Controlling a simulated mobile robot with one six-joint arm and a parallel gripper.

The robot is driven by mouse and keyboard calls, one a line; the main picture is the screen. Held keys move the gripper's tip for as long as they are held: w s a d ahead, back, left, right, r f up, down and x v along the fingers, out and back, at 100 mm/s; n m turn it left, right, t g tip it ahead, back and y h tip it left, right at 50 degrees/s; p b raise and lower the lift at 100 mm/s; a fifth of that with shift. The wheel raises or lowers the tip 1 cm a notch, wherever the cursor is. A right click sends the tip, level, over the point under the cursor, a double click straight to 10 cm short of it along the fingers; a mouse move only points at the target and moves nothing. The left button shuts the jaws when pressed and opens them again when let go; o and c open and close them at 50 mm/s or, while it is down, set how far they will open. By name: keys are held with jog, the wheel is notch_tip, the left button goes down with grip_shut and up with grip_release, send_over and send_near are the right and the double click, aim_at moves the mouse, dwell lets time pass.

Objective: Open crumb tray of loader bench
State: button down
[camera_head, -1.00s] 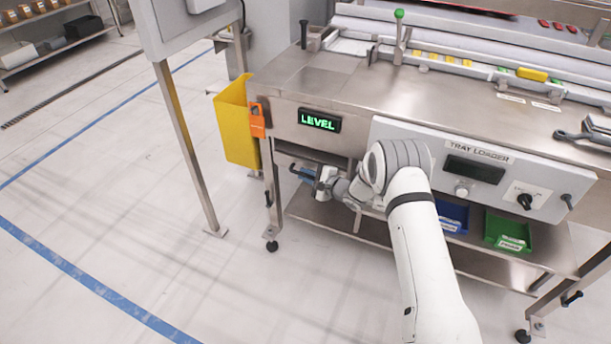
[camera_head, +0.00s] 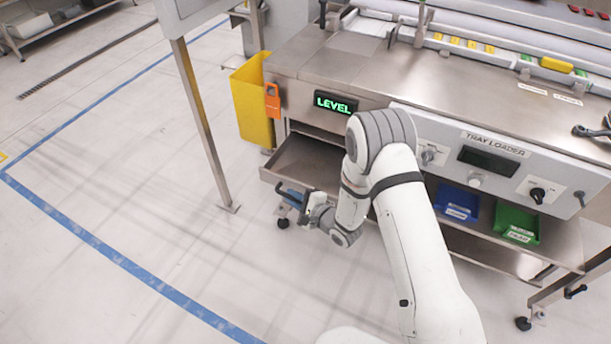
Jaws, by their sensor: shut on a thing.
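The crumb tray (camera_head: 309,157) is a shallow steel drawer under the left end of the loader bench (camera_head: 391,76). It is pulled out, and its bare inside shows below the green LEVEL display (camera_head: 335,103). My gripper (camera_head: 290,197) is at the tray's front edge, shut on its dark blue handle. My wrist and arm hide the right part of the tray and its front.
A yellow bin (camera_head: 251,100) hangs at the bench's left end, with an orange device (camera_head: 272,102) beside it. A steel post (camera_head: 204,125) stands to the left. Blue (camera_head: 457,201) and green (camera_head: 516,222) bins sit under the control panel. The floor in front is clear.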

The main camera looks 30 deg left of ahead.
jog(key=s, duration=0.8)
jog(key=c, duration=1.7)
grip_release()
jog(key=v, duration=0.7)
jog(key=shift+s+d+r, duration=0.1)
jog(key=shift+s+d, duration=0.1)
jog(key=shift+d, duration=0.15)
